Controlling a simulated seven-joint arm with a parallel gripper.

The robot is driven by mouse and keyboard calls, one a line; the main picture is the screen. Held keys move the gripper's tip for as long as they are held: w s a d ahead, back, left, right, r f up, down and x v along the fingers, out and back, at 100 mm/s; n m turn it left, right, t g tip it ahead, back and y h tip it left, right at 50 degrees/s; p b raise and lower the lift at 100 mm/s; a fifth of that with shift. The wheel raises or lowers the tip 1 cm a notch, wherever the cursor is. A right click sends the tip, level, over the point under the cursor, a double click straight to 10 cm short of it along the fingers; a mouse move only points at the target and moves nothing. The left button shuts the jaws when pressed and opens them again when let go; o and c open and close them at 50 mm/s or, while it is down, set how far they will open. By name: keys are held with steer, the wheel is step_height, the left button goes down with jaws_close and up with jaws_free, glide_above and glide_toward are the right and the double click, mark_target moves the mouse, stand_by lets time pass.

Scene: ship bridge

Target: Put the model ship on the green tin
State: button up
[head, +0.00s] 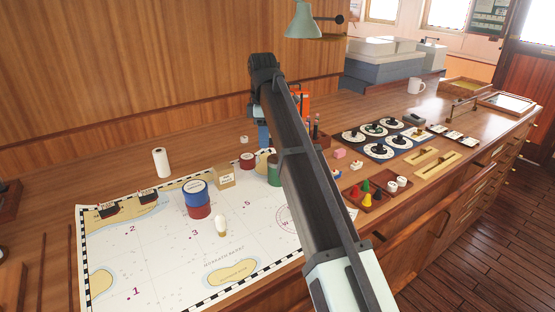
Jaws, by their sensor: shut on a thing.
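The green tin (273,172) stands at the far edge of the chart, partly hidden behind my arm. My gripper (262,120) is raised above and beyond it, seen from behind, with its fingers mostly hidden. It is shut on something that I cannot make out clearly. A blue patch (263,136) shows just below the gripper; I cannot tell whether it is the held thing or something behind. I cannot identify the model ship with certainty. Two small dark and red shapes (108,211) lie at the chart's left corner, too small to name.
A small box (224,178), a white roll (160,163) and a low dark red tin (247,161) stand near. Right of my arm are a tray of coloured pieces (377,191) and several dials (374,130).

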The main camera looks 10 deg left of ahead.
mark_target(274, 160)
steer(key=w+d+r+n, duration=0.2)
steer(key=w+r+n, duration=0.15)
steer(key=n, duration=0.35)
steer(key=shift+w+f, duration=0.15)
steer(key=shift+f, duration=2.5)
steer(key=shift+w+f, duration=0.15)
steer(key=shift+f, duration=2.5)
steer(key=shift+f, duration=0.15)
steer(key=o, duration=1)
step_height(274, 160, up, 12)
steer(key=shift+r, duration=0.1)
